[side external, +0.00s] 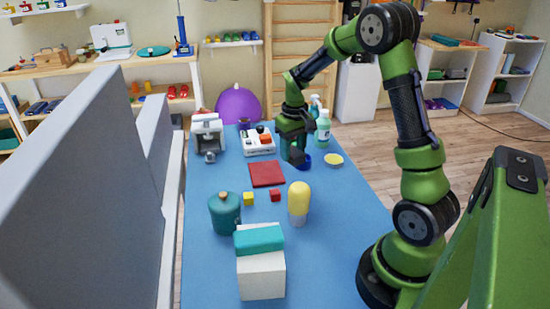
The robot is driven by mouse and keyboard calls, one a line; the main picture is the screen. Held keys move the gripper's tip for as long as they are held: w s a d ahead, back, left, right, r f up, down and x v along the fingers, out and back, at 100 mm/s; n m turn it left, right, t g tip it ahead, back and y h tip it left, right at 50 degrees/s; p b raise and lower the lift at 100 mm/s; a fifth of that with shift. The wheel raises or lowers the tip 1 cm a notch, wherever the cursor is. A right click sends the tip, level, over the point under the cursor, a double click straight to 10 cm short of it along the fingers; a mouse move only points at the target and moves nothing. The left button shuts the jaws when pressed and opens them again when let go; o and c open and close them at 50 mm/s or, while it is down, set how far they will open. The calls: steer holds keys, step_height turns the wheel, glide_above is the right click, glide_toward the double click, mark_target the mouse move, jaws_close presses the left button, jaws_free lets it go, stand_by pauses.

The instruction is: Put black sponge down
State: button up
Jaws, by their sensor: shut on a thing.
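My gripper (295,151) is over the far right part of the blue table, pointing down. It is shut on a small dark block that looks like the black sponge (297,158). The sponge is partly hidden by the dark fingers. It is low, close to a blue round dish (306,161); I cannot tell whether it touches the dish or the table.
A yellow round dish (333,160) and bottles (323,128) stand to the right. A red square (267,174) lies nearer the camera, with cubes, a teal jar (225,213), a yellow-topped bottle (299,200) and a white box (261,277). A button panel (258,144) stands left.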

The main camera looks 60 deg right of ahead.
steer(key=w+a+n, duration=0.3)
steer(key=w+a, duration=0.7)
steer(key=w, duration=0.1)
steer(key=r+n, duration=0.2)
glide_above(207, 197)
step_height(207, 197, down, 10)
steer(key=shift+r, duration=0.1)
steer(key=o, duration=1)
steer(key=shift+f, duration=0.2)
steer(key=shift+r, duration=0.1)
